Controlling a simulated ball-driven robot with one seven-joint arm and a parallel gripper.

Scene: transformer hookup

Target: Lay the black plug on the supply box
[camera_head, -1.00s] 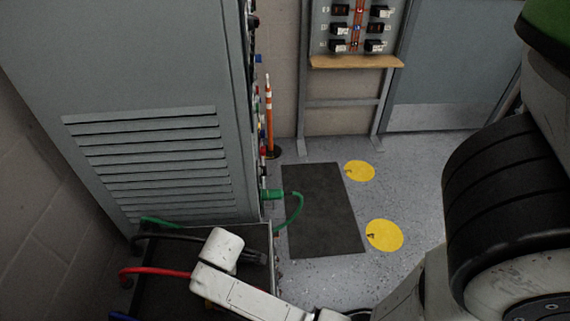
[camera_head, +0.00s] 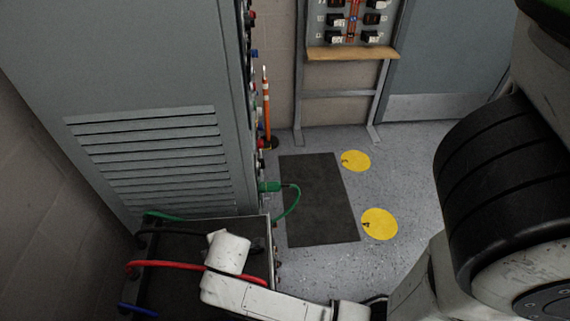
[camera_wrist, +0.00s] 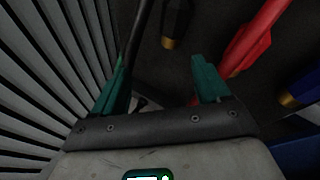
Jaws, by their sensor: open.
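The supply box (camera_head: 175,290) is the dark-topped box at the lower left of the head view, beside the grey cabinet. A black cable (camera_head: 165,233) runs across its top and goes behind my arm. In the wrist view the black plug (camera_wrist: 176,18), with a brass tip, is over a dark surface, beyond and between my fingers; I cannot tell whether it touches that surface. My gripper (camera_wrist: 158,66) is open, its two green fingers apart, with the plug outside their grip. A thin dark cable (camera_wrist: 138,30) passes near the left finger. My arm hides the gripper in the head view.
A red plug (camera_wrist: 252,40) and a blue plug (camera_wrist: 300,88) lie right of the black one. The louvred cabinet (camera_head: 150,90) stands close on the left. A green plug (camera_head: 269,186) sits in its side. The floor mat (camera_head: 318,200) is clear.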

